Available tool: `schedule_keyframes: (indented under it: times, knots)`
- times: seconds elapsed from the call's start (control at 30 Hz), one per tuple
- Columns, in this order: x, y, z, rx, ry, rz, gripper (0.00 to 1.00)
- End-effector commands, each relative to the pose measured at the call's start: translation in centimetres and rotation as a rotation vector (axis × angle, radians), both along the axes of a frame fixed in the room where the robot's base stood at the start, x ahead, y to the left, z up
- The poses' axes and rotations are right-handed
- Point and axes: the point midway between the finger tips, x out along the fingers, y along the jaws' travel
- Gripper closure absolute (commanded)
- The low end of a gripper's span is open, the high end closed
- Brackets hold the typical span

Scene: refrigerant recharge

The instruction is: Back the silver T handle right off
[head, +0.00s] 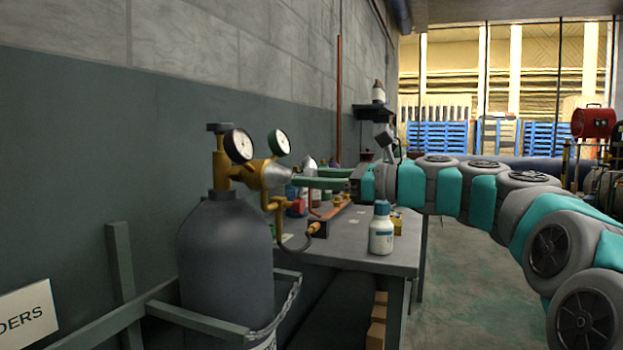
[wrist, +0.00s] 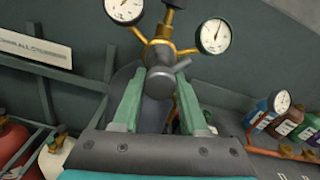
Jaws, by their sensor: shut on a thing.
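The silver T handle (head: 277,175) sits on the front of a brass regulator (head: 258,172) on top of a dark grey cylinder (head: 225,245). It shows as a grey bar and round body in the wrist view (wrist: 163,80), below the two gauges. My gripper (head: 298,182) reaches in from the right with its two green fingers pointing at the regulator. In the wrist view, the fingers of my gripper (wrist: 160,88) lie either side of the handle and are shut on it. The exact contact at the fingertips is partly hidden.
Two round gauges (head: 239,145) (head: 280,142) stand close above the handle. A metal rail and chain (head: 285,312) hold the cylinder. A workbench (head: 350,258) behind carries a white bottle (head: 381,232), other bottles and a brass manifold. The wall is close at left; open floor lies right of the bench.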

Motion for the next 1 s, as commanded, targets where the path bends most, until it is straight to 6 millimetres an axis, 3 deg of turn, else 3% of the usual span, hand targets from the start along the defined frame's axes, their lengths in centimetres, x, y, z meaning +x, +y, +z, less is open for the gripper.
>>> schedule_keyframes:
  times: [0.27, 1.0]
  knots:
    - [-0.05, 0.12, -0.1, -0.054, -0.149, 0.004, 1.0]
    - [0.03, 0.12, -0.41, -0.293, -0.804, 0.003, 1.0]
